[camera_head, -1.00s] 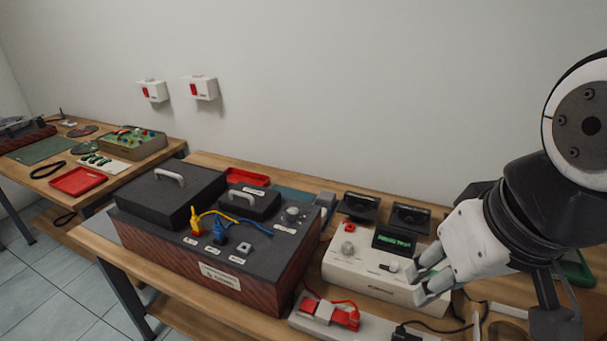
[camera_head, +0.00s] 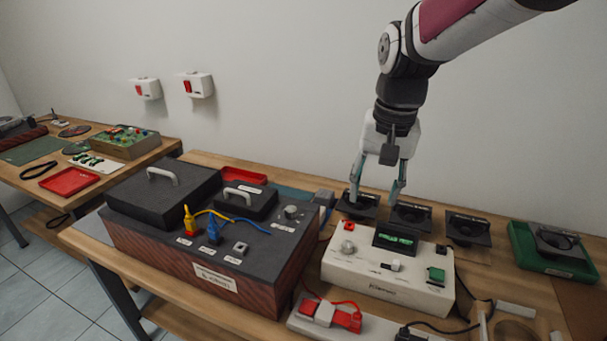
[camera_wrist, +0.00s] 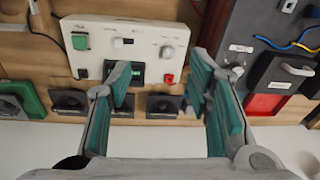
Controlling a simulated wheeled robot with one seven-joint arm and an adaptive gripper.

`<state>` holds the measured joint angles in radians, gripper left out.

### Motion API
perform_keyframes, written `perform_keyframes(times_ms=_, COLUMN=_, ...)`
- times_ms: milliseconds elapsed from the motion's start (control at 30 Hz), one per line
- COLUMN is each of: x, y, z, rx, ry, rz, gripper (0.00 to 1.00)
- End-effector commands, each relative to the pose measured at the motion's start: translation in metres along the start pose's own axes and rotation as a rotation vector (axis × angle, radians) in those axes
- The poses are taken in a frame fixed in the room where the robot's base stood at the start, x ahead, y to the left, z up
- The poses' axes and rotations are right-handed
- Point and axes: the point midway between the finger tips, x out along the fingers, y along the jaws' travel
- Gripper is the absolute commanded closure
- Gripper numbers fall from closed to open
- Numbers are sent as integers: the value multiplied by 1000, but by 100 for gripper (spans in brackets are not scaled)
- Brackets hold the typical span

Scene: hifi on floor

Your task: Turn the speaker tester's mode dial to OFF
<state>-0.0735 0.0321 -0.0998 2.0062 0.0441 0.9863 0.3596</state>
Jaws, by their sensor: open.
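The speaker tester (camera_head: 380,285) is a cream box with a lit green display (camera_head: 396,240). A round grey knob (camera_head: 347,248) sits on its left, near a red button (camera_head: 349,226). A second, pale knob (camera_head: 396,265) sits near the middle. The labels are too small to read, so I cannot tell which is the mode dial. My gripper (camera_head: 376,202) is open and empty, pointing down above the tester's back edge and the speakers. In the wrist view the tester (camera_wrist: 103,50) appears upside down, with the grey knob (camera_wrist: 167,52) between the fingers' directions.
Several black speakers (camera_head: 468,228) stand behind the tester; one is in a green tray (camera_head: 520,240). A dark box (camera_head: 250,260) with plugs and wires stands to the left. A red-and-white switch block (camera_head: 325,317) and a cable lie in front.

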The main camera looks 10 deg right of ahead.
Motion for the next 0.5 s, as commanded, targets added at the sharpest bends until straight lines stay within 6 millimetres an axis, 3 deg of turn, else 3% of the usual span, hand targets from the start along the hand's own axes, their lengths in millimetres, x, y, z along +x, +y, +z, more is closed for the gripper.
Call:
perform_keyframes(times_ms=33, x=18, y=-7, z=-16, rx=26, ry=-21, rz=13, gripper=54)
perform_keyframes(times_ms=200, x=64, y=-22, z=-55, rx=114, ry=-62, rz=49, gripper=54)
perform_keyframes(times_ms=333, x=92, y=-30, z=-73, rx=160, ry=-80, rz=71, gripper=54)
perform_keyframes(times_ms=500, x=108, y=-33, z=-83, rx=188, ry=-90, rz=84, gripper=54)
